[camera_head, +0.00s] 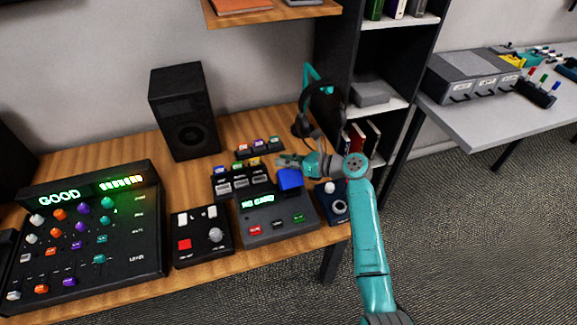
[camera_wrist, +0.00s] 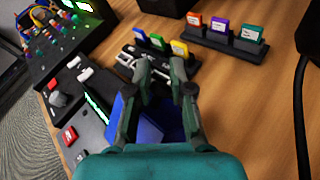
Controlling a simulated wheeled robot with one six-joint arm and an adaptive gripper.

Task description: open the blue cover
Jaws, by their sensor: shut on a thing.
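The blue cover (camera_head: 290,179) is on the upper right part of a grey device (camera_head: 262,229) whose display reads "NO CARD". In the wrist view the blue cover (camera_wrist: 152,130) shows below and between my fingers, with another blue part at their left. My gripper (camera_head: 287,160) is at the cover's far edge in the head view. Its fingers also show in the wrist view (camera_wrist: 163,82), shut on the cover, though they hide the contact. How far the cover is tilted, I cannot tell.
A rack of coloured cards (camera_wrist: 220,38) stands behind, with another card holder (camera_head: 240,180) nearer the device. A black button box (camera_head: 202,236) is left and a joystick box (camera_head: 335,203) right. A speaker (camera_head: 185,112) and headphones (camera_head: 322,105) stand at the back.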

